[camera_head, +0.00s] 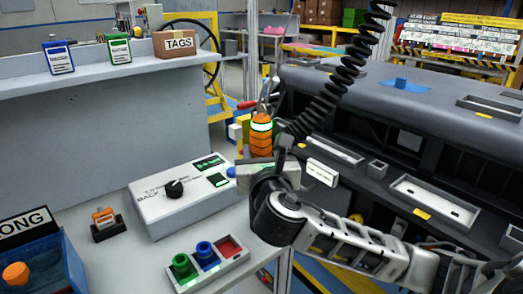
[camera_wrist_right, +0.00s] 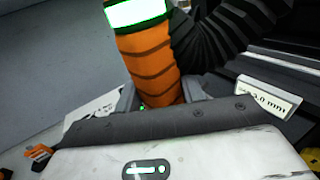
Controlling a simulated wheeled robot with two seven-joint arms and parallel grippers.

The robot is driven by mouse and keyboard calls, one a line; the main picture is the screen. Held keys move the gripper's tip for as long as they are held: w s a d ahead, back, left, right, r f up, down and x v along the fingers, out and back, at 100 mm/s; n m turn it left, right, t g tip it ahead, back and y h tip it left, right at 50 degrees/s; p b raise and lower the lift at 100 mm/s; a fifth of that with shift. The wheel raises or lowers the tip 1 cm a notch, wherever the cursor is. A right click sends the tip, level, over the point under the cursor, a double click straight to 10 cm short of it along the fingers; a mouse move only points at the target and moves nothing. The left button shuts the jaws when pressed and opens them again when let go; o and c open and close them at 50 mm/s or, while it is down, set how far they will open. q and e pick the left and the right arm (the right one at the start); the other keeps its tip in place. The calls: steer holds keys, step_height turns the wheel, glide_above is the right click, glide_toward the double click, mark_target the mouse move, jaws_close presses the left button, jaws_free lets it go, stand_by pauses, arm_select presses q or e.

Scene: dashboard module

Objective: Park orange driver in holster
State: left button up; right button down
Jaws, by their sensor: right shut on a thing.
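The orange driver (camera_head: 261,139) stands roughly upright in my right gripper (camera_head: 262,163), with a lit green-white band near its top and a black coiled cord (camera_head: 345,68) beside it. In the right wrist view the driver (camera_wrist_right: 146,58) rises between the two fingers of the gripper (camera_wrist_right: 158,98), which is shut on its lower body. The driver's lower end is hidden by the gripper. A small black stand (camera_head: 108,231) with an orange piece on it is on the bench at left; I cannot tell whether it is the holster. My left gripper is out of view.
A white control box (camera_head: 180,200) with a black knob stands left of the gripper. A tray (camera_head: 215,266) holds green and blue pieces and a red recess. A blue bin (camera_head: 45,265) is at lower left. The dark dashboard (camera_head: 440,95) fills the right.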

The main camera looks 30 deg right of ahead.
steer(key=shift+f, duration=0.15)
steer(key=shift+p, duration=0.45)
stand_by(0.5)
steer(key=shift+f, duration=0.15)
stand_by(0.7)
steer(key=c, duration=0.8)
jaws_free()
steer(key=shift+f, duration=0.1)
steer(key=shift+s, duration=0.1)
